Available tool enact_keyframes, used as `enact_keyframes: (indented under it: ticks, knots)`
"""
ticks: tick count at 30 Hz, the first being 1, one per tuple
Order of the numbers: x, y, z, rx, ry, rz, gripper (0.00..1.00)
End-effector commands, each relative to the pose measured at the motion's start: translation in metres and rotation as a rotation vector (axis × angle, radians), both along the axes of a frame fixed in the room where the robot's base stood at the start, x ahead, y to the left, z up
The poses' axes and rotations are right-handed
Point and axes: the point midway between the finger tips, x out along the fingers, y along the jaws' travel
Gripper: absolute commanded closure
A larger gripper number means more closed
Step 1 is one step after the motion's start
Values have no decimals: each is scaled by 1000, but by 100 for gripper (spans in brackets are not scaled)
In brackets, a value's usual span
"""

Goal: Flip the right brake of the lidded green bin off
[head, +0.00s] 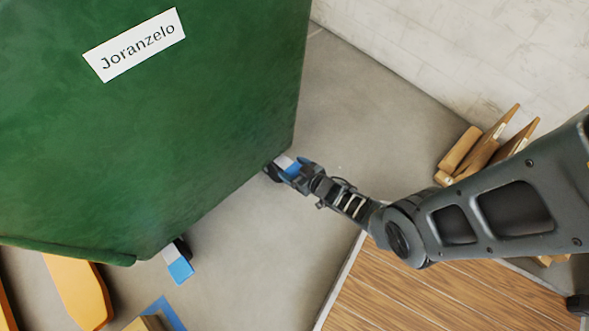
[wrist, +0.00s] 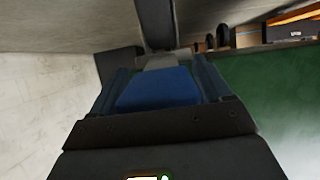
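The green bin (head: 150,130) fills the upper left of the head view, with a white label reading "Joranzelo" (head: 135,45). Its lid is not clearly visible. A caster with a blue brake pedal (head: 180,269) shows at its lower corner. My gripper (head: 287,168) is at another caster, by the bin's right corner, over a blue and white pedal. In the wrist view the blue pedal (wrist: 158,90) lies between my two fingers (wrist: 160,85) and nearly fills the gap. I cannot tell whether the fingers press on it. The pedal's tilt is unclear.
Wooden blocks (head: 480,150) lie by the pale wall (head: 440,50) at right. A wood-topped surface (head: 430,295) is below my arm. An orange piece (head: 78,290) is at lower left. Grey floor (head: 350,125) is open between bin and wall.

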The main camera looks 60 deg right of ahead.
Motion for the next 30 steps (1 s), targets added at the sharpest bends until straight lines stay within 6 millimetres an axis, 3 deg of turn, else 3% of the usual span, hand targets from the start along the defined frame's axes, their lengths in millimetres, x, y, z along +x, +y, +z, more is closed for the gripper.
enact_keyframes:
  ticks: [3, 13, 24, 30]
  knots:
    - [-1, 1, -1, 1, 2, 0, 11]
    - [-7, 3, 3, 2, 5, 0, 11]
    - [-55, 17, 29, 2, 3, 0, 11]
    - [-68, 20, 34, 1, 4, 0, 11]
